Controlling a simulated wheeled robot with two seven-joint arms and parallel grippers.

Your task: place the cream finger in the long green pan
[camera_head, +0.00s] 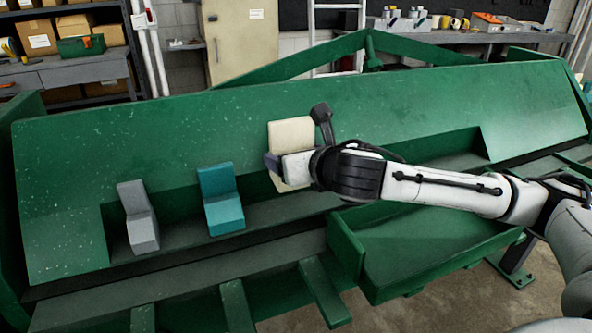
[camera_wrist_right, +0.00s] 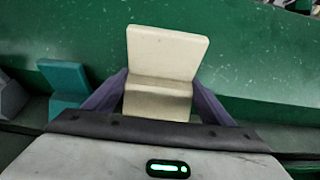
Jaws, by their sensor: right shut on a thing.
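The cream finger (camera_head: 291,137) is an angled block at the middle of the green machine in the head view. My right gripper (camera_head: 279,168) is shut on it, and the arm hides part of its lower body. In the right wrist view the cream finger (camera_wrist_right: 160,72) sits between the two dark fingers of my right gripper (camera_wrist_right: 160,104). I cannot tell whether it touches the machine behind it. The long green pan (camera_head: 430,245) is a shallow open tray at the lower right, below my right arm, and looks empty. My left gripper is not in view.
A teal finger (camera_head: 221,200) and a grey finger (camera_head: 138,216) stand in the slot of the green machine (camera_head: 120,130), left of the cream one. Green bars (camera_head: 324,290) stick out in front. A bench with tools (camera_head: 450,37) stands at the back.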

